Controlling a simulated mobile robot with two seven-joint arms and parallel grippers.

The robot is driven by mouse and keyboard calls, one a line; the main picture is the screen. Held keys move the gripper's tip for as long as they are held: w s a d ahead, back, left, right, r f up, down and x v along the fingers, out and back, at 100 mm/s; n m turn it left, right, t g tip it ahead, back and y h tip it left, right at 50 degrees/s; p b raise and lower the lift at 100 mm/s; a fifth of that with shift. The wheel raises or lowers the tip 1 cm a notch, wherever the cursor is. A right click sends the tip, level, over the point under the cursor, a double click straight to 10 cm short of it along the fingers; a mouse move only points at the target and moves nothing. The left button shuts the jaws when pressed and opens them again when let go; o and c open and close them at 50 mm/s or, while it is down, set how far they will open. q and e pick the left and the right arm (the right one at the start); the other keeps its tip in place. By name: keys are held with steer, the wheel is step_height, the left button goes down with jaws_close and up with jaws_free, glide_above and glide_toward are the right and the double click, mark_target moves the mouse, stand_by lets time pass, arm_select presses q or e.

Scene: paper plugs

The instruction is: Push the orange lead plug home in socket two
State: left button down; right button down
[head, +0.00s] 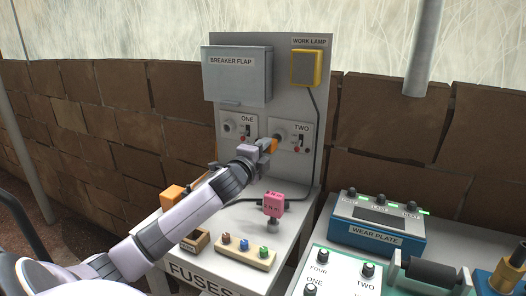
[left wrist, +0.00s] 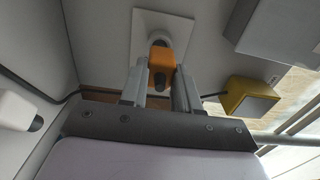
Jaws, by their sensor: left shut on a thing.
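My left gripper (head: 268,150) reaches up to the upright grey panel and is shut on the orange plug (head: 273,145). The plug is at socket two (head: 281,133), on the plate marked TWO. In the left wrist view the orange plug (left wrist: 161,61) sits between the two fingers of my left gripper (left wrist: 161,80). Its far end meets the round socket (left wrist: 157,29) on the white plate. How deep it sits cannot be told. My right gripper is not in view.
Socket one (head: 230,125) is left of socket two. The breaker flap (head: 237,80) and yellow work lamp (head: 306,68) are above.

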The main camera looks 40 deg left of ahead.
arm_select(q)
steer(key=shift+x, duration=1.45)
steer(key=c, duration=0.7)
jaws_free()
steer(key=shift+c, duration=0.2)
steer(key=p+v, duration=0.1)
steer(key=v, duration=0.4)
steer(key=shift+s+p, duration=0.25)
steer(key=shift+p, duration=0.05)
steer(key=v, duration=0.7)
steer(key=shift+b, duration=0.45)
steer(key=shift+d, duration=0.1)
